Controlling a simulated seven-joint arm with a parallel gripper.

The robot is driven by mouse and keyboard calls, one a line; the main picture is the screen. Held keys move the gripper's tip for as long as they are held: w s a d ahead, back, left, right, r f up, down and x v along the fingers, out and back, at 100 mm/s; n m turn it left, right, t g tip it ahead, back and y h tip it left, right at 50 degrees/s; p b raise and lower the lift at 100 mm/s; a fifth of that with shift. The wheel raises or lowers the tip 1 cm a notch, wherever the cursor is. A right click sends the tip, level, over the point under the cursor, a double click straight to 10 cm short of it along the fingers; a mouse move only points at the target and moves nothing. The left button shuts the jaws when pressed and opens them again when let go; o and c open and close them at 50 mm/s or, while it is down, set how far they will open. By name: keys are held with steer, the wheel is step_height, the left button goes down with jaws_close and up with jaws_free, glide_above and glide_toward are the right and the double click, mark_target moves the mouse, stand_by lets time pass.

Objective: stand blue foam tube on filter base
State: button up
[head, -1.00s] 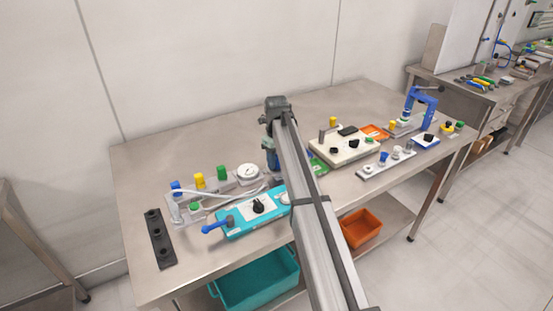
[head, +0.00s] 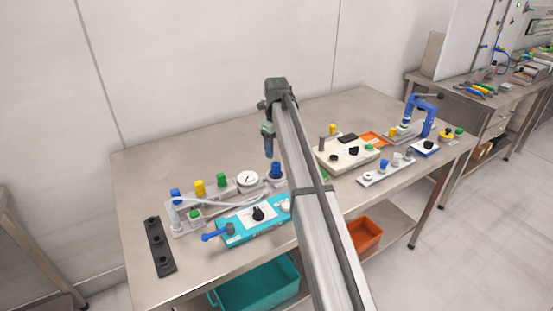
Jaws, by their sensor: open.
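A blue upright cylinder (head: 277,171), which looks like the blue foam tube, stands on the table just right of the white round gauge, close to the left side of my arm. What is directly under it is hard to make out, so I cannot tell the filter base apart there. My gripper (head: 268,154) hangs pointing down from the arm's end, above and slightly left of the blue cylinder, with a visible gap between them. It is open; its fingers are small and dark in this view.
A teal box (head: 253,218) with a black knob and blue handle lies in front. A grey fixture with yellow (head: 199,188) and green (head: 223,181) pieces stands behind it. A black strip (head: 158,247) is at left, a cream box (head: 346,153) at right. The back of the table is clear.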

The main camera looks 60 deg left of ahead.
mark_target(276, 164)
steer(key=shift+r, duration=2.05)
